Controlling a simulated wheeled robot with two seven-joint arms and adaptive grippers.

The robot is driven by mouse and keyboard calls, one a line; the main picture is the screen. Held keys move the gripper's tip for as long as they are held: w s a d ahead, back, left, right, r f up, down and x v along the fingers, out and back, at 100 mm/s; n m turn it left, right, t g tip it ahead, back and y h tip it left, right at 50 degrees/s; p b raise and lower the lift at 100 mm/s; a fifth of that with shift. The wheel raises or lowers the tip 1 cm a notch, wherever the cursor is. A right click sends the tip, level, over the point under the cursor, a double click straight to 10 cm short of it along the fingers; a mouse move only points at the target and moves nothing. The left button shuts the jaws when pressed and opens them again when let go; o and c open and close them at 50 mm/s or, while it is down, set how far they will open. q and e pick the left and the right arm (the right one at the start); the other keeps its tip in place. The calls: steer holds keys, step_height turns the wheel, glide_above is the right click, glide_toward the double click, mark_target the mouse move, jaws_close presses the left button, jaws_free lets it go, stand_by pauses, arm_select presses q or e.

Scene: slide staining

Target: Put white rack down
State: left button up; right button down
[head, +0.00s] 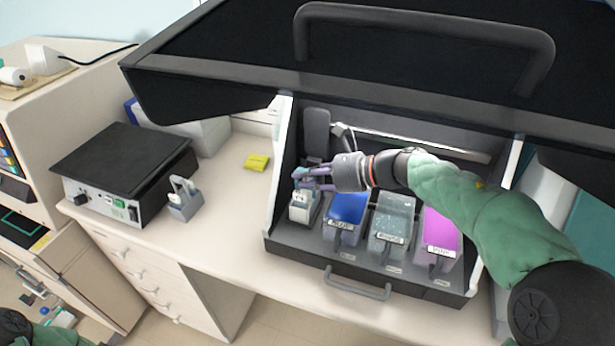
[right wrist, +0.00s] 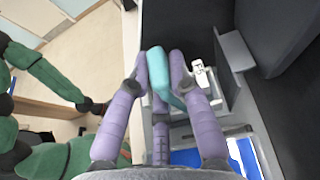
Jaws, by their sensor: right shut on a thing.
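My right gripper (head: 308,178), with purple fingers, reaches into the left end of the staining station. Its fingers (right wrist: 160,65) close around a teal piece in the right wrist view. The white rack (head: 301,207) is just below the fingers, at the leftmost place in the station, left of the blue container. Its white label (right wrist: 198,73) shows beside the fingers in the right wrist view. I cannot tell whether its underside touches the station floor.
A blue container (head: 347,208), a clear one (head: 391,222) and a magenta one (head: 440,228) stand in the station (head: 300,250). A black-topped device (head: 125,165), a grey holder (head: 186,205) and a yellow pad (head: 257,162) are on the counter. The counter between holder and station is clear.

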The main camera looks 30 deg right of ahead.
steer(key=shift+f, duration=0.15)
steer(key=c, duration=1.1)
jaws_free()
steer(key=shift+c, duration=0.2)
steer(key=shift+s+d+r, duration=0.15)
steer(key=shift+r, duration=0.2)
steer(key=p+v, duration=0.2)
steer(key=v, duration=0.9)
steer(key=shift+s, duration=0.2)
steer(key=shift+d, duration=0.15)
